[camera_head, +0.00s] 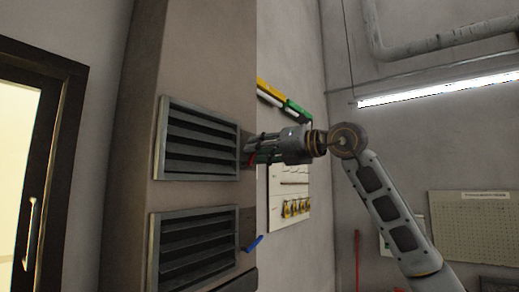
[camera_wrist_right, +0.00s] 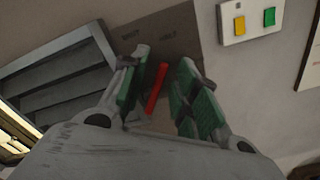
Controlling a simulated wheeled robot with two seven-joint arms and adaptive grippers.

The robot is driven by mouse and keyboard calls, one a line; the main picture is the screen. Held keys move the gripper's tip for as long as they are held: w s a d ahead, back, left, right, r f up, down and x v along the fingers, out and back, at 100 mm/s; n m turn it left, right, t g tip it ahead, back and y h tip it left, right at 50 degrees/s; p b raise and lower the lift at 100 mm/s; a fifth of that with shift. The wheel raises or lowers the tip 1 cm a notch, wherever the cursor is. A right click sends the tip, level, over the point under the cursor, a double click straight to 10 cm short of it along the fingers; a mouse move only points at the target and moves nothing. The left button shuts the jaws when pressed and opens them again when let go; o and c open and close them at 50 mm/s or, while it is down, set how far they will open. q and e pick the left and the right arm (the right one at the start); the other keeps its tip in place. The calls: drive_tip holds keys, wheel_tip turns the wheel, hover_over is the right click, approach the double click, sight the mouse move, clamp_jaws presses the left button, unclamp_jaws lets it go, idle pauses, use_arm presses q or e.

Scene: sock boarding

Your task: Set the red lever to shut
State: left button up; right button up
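The red lever (camera_wrist_right: 157,88) shows in the right wrist view between the two green-padded fingers of my right gripper (camera_wrist_right: 164,62). It slants slightly, its upper end leaning right, and a gap shows on its right side. My right gripper is open around the lever; I cannot tell whether the left finger touches it. In the head view the right gripper (camera_head: 251,148) reaches in from the right to the cabinet side, and a bit of the red lever (camera_head: 251,159) shows at its fingertips. A plate (camera_wrist_right: 165,30) with small, blurred markings is behind the lever. My left gripper is not in view.
Two louvred vents (camera_head: 198,140) are on the cabinet face, left of the gripper. A blue lever (camera_head: 253,243) sticks out below. A white panel with a yellow button (camera_wrist_right: 239,25) and a green button (camera_wrist_right: 269,17) is to the right in the wrist view.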

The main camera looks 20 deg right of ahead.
clamp_jaws()
idle(0.5)
drive_tip(key=shift+s+a+r+n, duration=0.15)
drive_tip(key=shift+s+a+n, duration=0.1)
drive_tip(key=shift+n, duration=0.55)
drive_tip(key=shift+s+a+r+n, duration=0.1)
drive_tip(key=shift+s+a+n, duration=0.1)
drive_tip(key=shift+n, duration=0.6)
drive_tip(key=shift+s+a+r+n, duration=0.1)
drive_tip(key=shift+s+a+n, duration=0.15)
drive_tip(key=shift+n, duration=0.7)
drive_tip(key=shift+s+a+n, duration=0.1)
drive_tip(key=shift+a+n, duration=0.2)
drive_tip(key=shift+n, duration=0.65)
unclamp_jaws()
